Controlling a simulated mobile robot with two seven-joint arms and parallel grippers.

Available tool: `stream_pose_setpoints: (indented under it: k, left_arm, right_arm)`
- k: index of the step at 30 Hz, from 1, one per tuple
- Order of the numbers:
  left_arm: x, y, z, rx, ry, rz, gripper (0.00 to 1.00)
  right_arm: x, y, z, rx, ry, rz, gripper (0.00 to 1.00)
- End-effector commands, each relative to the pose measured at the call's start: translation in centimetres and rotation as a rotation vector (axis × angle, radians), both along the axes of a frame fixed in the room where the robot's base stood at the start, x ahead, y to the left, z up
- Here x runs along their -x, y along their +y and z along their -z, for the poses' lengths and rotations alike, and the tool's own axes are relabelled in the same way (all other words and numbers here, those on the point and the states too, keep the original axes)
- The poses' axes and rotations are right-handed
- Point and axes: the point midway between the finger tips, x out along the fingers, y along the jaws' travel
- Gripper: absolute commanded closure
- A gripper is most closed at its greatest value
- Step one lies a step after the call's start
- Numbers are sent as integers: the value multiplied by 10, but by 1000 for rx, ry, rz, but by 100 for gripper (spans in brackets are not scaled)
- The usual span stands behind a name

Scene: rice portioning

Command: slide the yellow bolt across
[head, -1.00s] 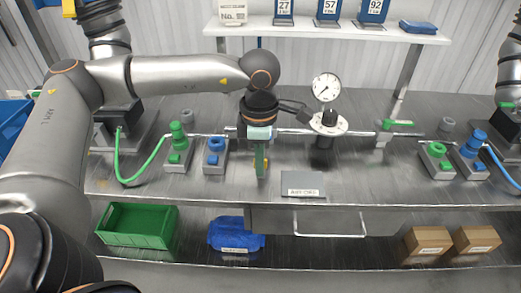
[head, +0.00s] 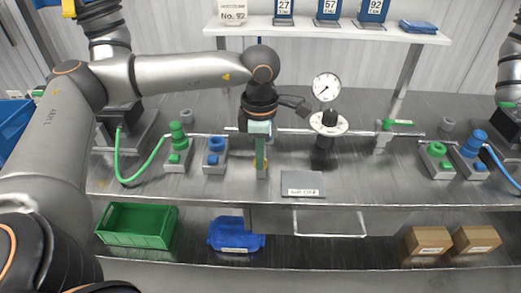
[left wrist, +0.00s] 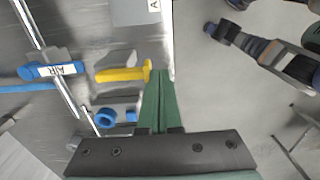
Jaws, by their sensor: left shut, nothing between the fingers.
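I cannot tell whether the fingers touch the bolt. My right gripper is not in view.
A metal pipe with a round pressure gauge (head: 326,87) runs behind my left gripper. Green and blue valve blocks (head: 215,157) stand at its left, and more at the right. A grey label plate (head: 303,184) lies at its right. The lower shelf holds a green crate (head: 137,226).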

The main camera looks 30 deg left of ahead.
Motion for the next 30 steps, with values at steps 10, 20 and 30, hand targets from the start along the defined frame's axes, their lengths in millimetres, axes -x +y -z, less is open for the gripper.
stream_pose_setpoints:
  k: [10, 20, 30]
  left_arm:
    - [-19, 11, -1, 0, -4, -1, 100]
    - [-36, 21, -1, 1, -4, -1, 100]
    - [-32, 19, -21, 1, -3, 2, 100]
  right_arm:
    - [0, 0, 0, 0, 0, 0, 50]
    - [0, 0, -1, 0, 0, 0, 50]
    - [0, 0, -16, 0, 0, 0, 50]
